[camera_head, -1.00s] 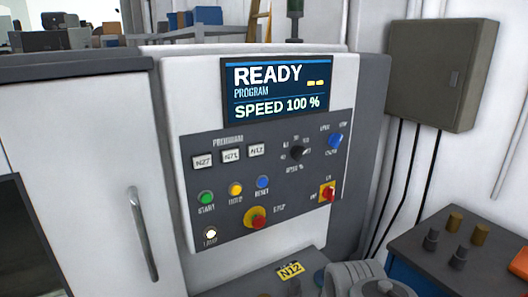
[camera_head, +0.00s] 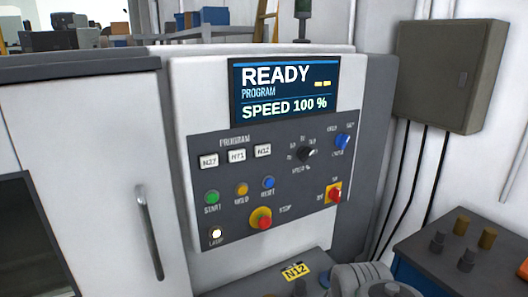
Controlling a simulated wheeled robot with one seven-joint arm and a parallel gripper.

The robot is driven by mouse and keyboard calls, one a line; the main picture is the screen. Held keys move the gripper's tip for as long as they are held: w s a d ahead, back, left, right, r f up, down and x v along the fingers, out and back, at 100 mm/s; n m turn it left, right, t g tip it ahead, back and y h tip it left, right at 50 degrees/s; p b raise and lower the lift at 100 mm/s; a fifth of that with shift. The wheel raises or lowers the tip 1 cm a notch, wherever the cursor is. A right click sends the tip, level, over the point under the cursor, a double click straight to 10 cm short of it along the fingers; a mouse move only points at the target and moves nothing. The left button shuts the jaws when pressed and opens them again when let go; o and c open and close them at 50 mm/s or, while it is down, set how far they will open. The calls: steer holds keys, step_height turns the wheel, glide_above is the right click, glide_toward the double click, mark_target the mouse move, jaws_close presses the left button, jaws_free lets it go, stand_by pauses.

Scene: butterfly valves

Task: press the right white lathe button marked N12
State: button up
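The lathe's control panel (camera_head: 225,177) stands upright in the middle of the head view. Three white program buttons sit in a row under the word PROGRAM. The N27 button (camera_head: 209,161) is on the left, the N71 button (camera_head: 237,156) in the middle, and the N12 button (camera_head: 263,151) on the right. The display (camera_head: 286,90) reads READY, PROGRAM and SPEED 100 %, with two yellow dashes beside PROGRAM. A yellow tag (camera_head: 296,272) marked N12 lies below the panel. Grey rounded parts of my arm seem to show at the bottom right. My gripper is not in view.
Below the buttons are a green START button (camera_head: 212,197), a yellow button (camera_head: 242,189), a blue button (camera_head: 268,183) and a red stop knob (camera_head: 261,219). A red switch (camera_head: 334,194) sits at right. A grey wall box (camera_head: 438,75) and a bench with pegs (camera_head: 466,261) stand right.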

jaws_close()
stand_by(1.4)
